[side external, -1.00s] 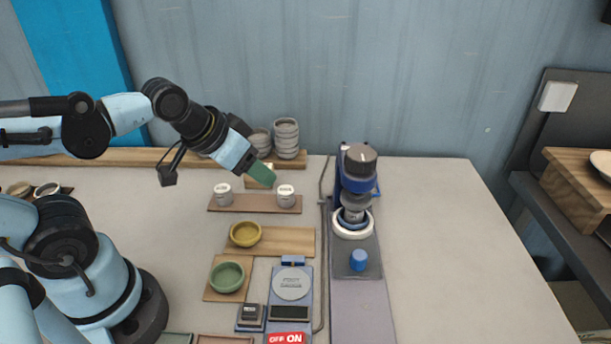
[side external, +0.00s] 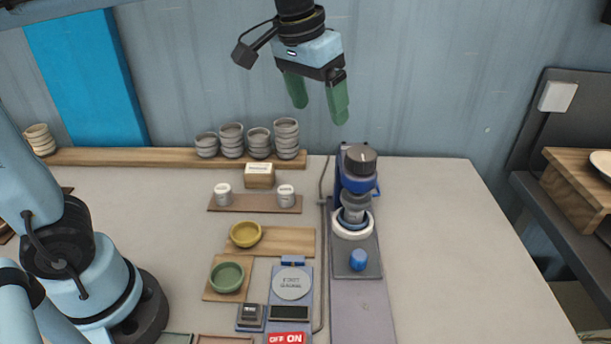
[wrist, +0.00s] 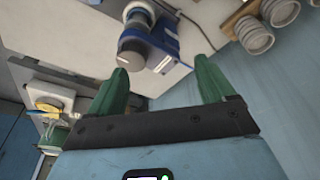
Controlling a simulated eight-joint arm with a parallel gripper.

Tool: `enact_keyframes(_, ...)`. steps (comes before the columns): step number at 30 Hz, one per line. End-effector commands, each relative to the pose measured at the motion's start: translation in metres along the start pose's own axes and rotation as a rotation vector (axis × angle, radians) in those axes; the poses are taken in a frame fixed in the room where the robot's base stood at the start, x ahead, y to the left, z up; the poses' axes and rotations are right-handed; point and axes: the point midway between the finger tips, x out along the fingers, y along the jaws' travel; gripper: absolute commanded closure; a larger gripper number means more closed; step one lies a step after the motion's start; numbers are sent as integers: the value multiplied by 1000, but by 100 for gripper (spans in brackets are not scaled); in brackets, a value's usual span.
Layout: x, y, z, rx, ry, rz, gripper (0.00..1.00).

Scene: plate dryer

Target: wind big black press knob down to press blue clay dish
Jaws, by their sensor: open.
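The blue press (side external: 354,187) stands on a grey base plate right of the table's middle. Its big dark knob (side external: 360,159) with a pale mark is on top; it also shows in the wrist view (wrist: 132,52). Under the press head is a white ring (side external: 352,229) with a bluish rim inside; whether that is the clay dish I cannot tell, as the press head hides its middle. My gripper (side external: 320,108) is open and empty, green fingers pointing down, above and left of the knob in the side view. In the wrist view the knob lies beyond the fingers (wrist: 162,85).
Stacked grey bowls (side external: 286,138) line the back shelf. The table's right side is clear.

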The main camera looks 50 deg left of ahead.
Motion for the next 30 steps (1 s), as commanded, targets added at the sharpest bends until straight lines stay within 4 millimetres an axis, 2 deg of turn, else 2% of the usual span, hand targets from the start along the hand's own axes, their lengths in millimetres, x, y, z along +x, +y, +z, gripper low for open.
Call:
enact_keyframes(1,-4,9,-12,3,-33,-1,18)
enact_keyframes(6,-12,34,-37,2,-141,-14,18)
enact_keyframes(12,-13,55,-51,1,-232,-33,18)
enact_keyframes(21,-8,61,-52,0,-265,-42,18)
enact_keyframes(30,28,60,-43,0,-264,-41,18)
